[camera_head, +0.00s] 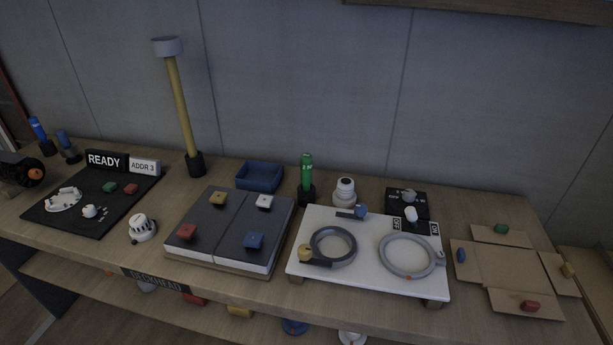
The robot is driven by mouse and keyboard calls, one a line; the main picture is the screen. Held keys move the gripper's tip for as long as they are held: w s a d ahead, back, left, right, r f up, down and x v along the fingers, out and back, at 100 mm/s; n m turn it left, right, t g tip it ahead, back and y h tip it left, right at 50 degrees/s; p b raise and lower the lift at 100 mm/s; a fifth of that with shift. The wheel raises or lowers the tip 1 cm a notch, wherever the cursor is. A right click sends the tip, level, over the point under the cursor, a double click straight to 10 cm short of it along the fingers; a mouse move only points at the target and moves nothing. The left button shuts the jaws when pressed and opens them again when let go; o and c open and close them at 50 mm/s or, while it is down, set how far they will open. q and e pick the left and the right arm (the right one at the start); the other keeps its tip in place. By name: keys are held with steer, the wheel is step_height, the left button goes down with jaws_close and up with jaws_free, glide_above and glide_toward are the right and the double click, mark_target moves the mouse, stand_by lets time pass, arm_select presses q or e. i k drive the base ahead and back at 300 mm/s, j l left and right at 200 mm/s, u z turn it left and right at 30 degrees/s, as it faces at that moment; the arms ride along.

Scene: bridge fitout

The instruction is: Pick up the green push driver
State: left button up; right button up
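The green push driver (306,170) stands upright in a dark round holder (306,196) at the back middle of the wooden bench. It is left of a small white domed device and behind the white board. Its lower end is hidden in the holder. Neither of my grippers shows clearly in the head view.
A blue tray (259,177) stands left of the driver, and a white domed device (345,192) stands close on its right. The white board (369,270) with rings lies in front. A tall yellow pole (181,110) rises at the back left. A grey wall is behind.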

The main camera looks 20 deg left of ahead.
mark_target(305, 158)
steer(key=j, duration=2.65)
steer(key=k, duration=0.05)
